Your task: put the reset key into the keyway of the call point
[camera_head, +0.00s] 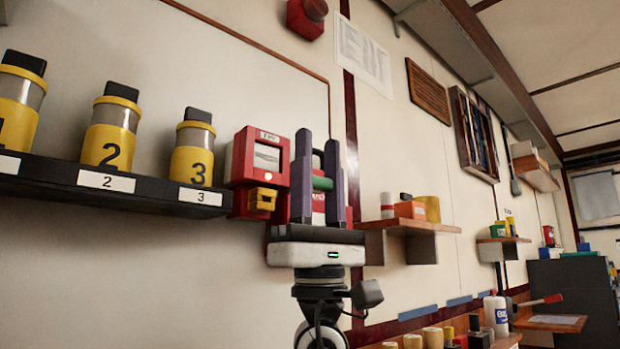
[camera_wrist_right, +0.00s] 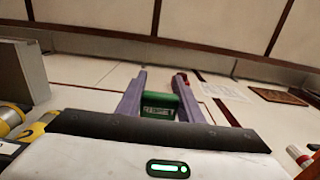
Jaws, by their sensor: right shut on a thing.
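The call point (camera_head: 243,165) is a red wall box with a pale window, at the middle of the head view. A yellow block (camera_head: 262,199) sits at its lower front; I cannot make out the keyway slot. The key's lower part is hidden. My left gripper is not in view.
A dark shelf (camera_head: 60,178) with numbered yellow canisters (camera_head: 110,138) stands left of the call point. A wooden wall shelf (camera_head: 408,226) with small items is to the right. A red wall device (camera_head: 306,18) is high above. More red shows behind the right gripper.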

